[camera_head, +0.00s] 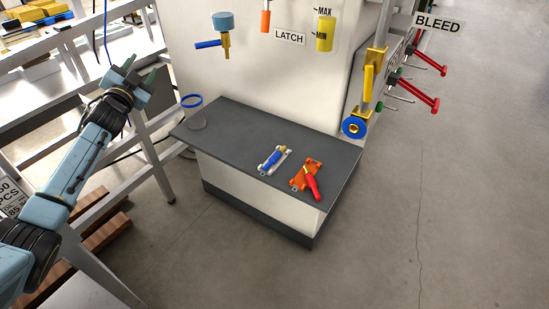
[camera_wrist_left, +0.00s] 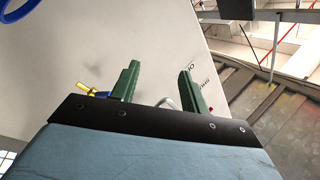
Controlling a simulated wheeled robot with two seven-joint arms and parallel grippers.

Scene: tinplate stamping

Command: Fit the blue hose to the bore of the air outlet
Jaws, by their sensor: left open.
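A thin blue hose (camera_head: 106,30) hangs down from the top edge at the left of the head view, and its lower end is lost near my left gripper. A blue curved piece (camera_wrist_left: 18,8) crosses the top left corner of the wrist view; I cannot tell if it is the same hose. My left gripper (camera_head: 141,72) is raised left of the grey bench, its green fingers apart. They also stand apart in the wrist view (camera_wrist_left: 159,72), with no hose held between them. A blue ring with a brass centre (camera_head: 354,127) sits on the machine's right side; I cannot tell if it is the air outlet.
A brass valve (camera_head: 225,40) is above. The right floor is clear.

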